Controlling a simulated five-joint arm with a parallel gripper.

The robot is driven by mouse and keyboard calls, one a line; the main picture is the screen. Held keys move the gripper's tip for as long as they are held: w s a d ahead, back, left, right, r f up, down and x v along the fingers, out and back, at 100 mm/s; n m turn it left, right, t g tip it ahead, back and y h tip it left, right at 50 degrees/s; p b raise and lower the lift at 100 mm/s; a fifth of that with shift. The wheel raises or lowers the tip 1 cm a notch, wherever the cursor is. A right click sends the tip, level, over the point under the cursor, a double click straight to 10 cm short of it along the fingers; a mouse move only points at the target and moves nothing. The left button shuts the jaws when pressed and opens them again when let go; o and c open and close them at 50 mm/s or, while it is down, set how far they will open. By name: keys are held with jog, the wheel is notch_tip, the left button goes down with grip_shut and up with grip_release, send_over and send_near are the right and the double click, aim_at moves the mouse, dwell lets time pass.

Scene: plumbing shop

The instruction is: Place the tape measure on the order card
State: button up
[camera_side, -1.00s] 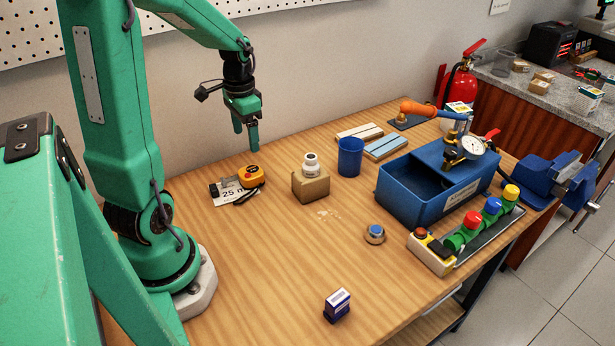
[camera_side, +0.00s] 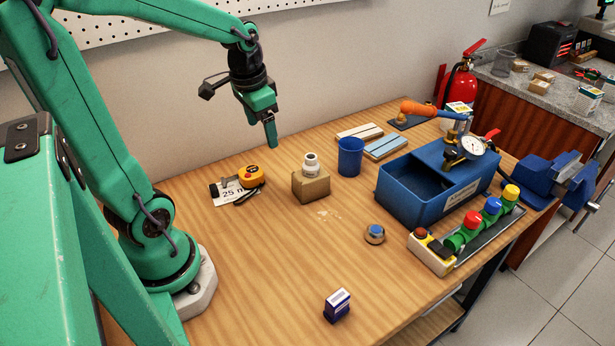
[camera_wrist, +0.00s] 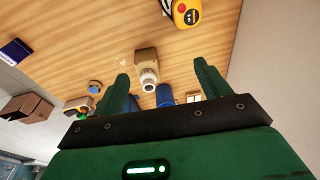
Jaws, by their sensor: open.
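The tape measure (camera_side: 251,175), yellow-orange with a dark label, sits at the back right end of the white order card (camera_side: 232,196), which reads "25 m". In the side view it overlaps the card's edge; I cannot tell whether it rests on the card or just beside it. It also shows at the top of the wrist view (camera_wrist: 186,12), away from my fingers. My gripper (camera_side: 270,138) hangs above the table, right of and higher than the tape measure. In the wrist view its two green fingers (camera_wrist: 162,80) are spread, with nothing held.
Small dark items lie on the card. A white-capped fitting on a cardboard block (camera_side: 311,185) and a blue cup (camera_side: 350,157) stand to the right. Farther right are a blue test-pump tank (camera_side: 405,198) and a valve row (camera_side: 465,235). The front middle table is mostly clear.

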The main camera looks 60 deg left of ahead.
jog(key=s+d+r+t, duration=0.2)
jog(key=d, duration=0.4)
jog(key=s+d+r+t, duration=0.1)
jog(key=s+d+r, duration=0.2)
jog(key=d, duration=0.3)
jog(key=shift+s+r+t+h, duration=0.2)
jog(key=shift+r+t+h, duration=0.15)
jog(key=shift+t+h, duration=0.05)
jog(key=shift+o, duration=0.4)
jog(key=g, duration=0.5)
send_over(250, 171)
jog(key=d, duration=0.1)
notch_tip(250, 171, down, 15)
jog(key=shift+w+f, duration=0.15)
jog(key=shift+a+f+g, duration=0.3)
jog(key=shift+a+f, duration=0.15)
jog(key=shift+f, duration=0.05)
